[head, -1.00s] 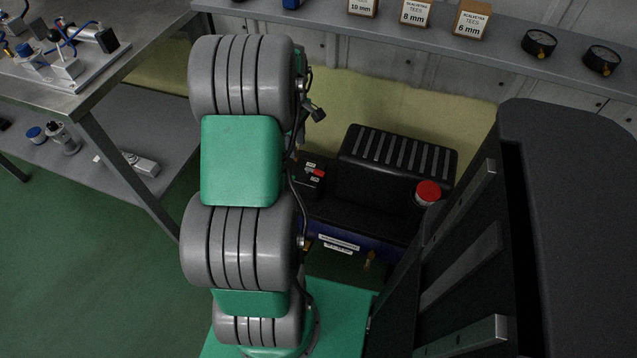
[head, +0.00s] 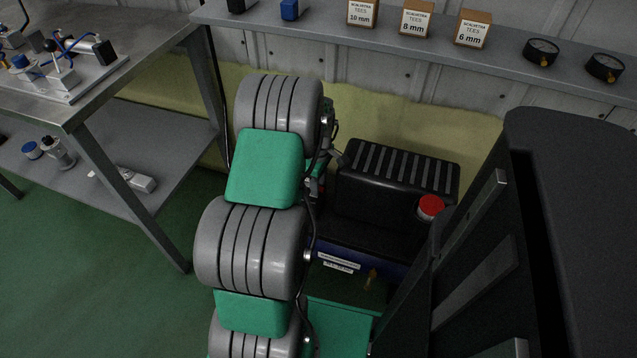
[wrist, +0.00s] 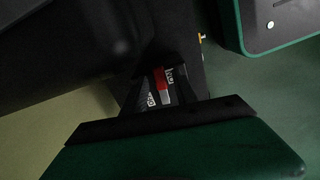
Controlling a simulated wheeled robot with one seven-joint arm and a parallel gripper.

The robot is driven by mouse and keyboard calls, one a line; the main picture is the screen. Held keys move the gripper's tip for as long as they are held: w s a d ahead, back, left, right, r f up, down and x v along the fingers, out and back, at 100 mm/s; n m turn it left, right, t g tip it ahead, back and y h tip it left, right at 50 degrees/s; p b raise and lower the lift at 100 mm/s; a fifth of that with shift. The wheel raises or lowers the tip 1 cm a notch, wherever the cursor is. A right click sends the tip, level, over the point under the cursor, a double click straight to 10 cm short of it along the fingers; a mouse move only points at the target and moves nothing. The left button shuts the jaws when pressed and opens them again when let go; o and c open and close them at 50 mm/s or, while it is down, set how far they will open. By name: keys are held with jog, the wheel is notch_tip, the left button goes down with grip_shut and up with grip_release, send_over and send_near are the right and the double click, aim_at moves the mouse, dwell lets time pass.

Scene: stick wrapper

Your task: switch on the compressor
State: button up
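The compressor in the head view has a black ribbed cover (head: 395,180), a red round cap (head: 430,207) and a dark blue tank (head: 350,258) with a white label. Its switch box is mostly hidden behind my arm. In the wrist view a red switch (wrist: 161,79) with black-and-white labels beside it shows through a gap between dark parts of my gripper (wrist: 160,62). Those parts slant toward each other; the fingertips are too dark to tell their spacing or any contact. In the head view my gripper is largely hidden behind my arm, at the compressor's left end.
A metal workbench (head: 120,75) with a lower shelf (head: 130,165) stands at the left. A wall shelf (head: 480,58) behind carries several boxes and gauges. The wall stands close behind the compressor. Green floor (head: 100,270) is clear at lower left.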

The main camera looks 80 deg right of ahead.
grip_shut()
dwell(0.3)
jog(key=shift+d+n, duration=0.25)
jog(key=shift+n, duration=0.45)
jog(key=shift+o, duration=0.7)
grip_release()
notch_tip(320, 180, up, 8)
jog(key=shift+f+p, duration=0.1)
jog(key=shift+p, duration=0.95)
